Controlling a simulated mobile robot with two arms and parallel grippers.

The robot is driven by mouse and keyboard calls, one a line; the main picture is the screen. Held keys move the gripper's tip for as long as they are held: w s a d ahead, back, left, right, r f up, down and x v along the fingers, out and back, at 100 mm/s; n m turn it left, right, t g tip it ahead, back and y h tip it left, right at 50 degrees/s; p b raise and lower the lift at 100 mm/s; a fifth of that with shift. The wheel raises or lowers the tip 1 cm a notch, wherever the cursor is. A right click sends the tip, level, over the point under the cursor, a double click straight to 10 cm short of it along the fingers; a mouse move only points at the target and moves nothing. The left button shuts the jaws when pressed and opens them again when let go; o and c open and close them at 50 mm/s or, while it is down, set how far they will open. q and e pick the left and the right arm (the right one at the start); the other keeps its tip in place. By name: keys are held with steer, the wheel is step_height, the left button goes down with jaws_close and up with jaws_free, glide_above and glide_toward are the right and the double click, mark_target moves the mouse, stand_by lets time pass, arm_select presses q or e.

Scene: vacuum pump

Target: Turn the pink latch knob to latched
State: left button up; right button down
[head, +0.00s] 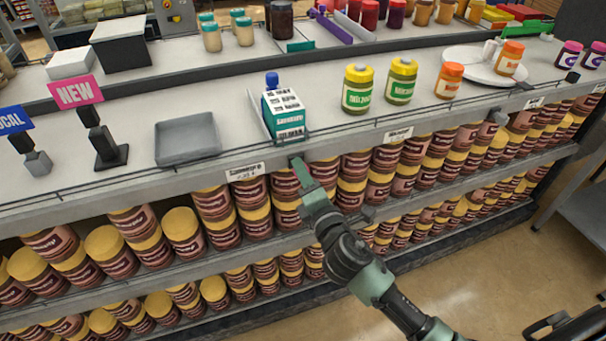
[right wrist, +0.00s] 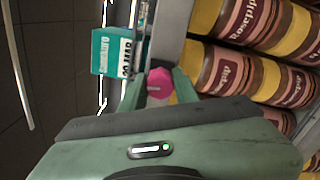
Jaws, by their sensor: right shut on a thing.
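The pink latch knob (right wrist: 159,83) is a small faceted knob in the right wrist view, between the two fingers of my right gripper (right wrist: 158,90). The fingers close on its sides. In the head view my right gripper (head: 304,176) is at the front edge of the upper shelf, just below the teal and white box; the knob is hidden there. A faint pale mark shows on the knob's face, too small to read. My left gripper is not in view.
The teal and white box (head: 284,114) stands above the gripper, with a blue-capped thing (head: 272,80) behind it. A grey tray (head: 188,140) is to the left. Yellow-lidded jars (head: 357,90) stand to the right. Rows of brown jars (head: 183,233) fill the shelves below.

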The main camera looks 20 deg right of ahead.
steer(key=shift+m, duration=1.1)
steer(key=c, duration=1.1)
jaws_free()
steer(key=shift+o, duration=0.2)
steer(key=s+b, duration=0.1)
steer(key=s, duration=0.7)
steer(key=shift+d, duration=0.2)
